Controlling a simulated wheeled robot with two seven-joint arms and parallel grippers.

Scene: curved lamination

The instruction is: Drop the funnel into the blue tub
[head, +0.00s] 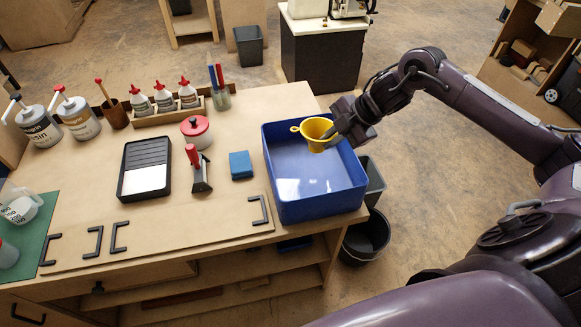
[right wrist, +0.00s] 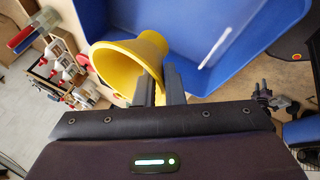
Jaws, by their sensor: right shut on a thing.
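The yellow funnel (head: 317,131) is held over the blue tub (head: 290,213), near the tub's back right part. My right gripper (head: 338,136) is shut on the funnel's right side. In the right wrist view the funnel (right wrist: 130,62) sits between the fingertips of my right gripper (right wrist: 160,84), with the blue tub (right wrist: 262,28) beyond it. The tub stands on the right end of the workbench, and its visible floor is empty. My left gripper is not in view.
Pump cans and bottles line the back left. A black bucket (head: 366,238) stands on the floor right of the bench.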

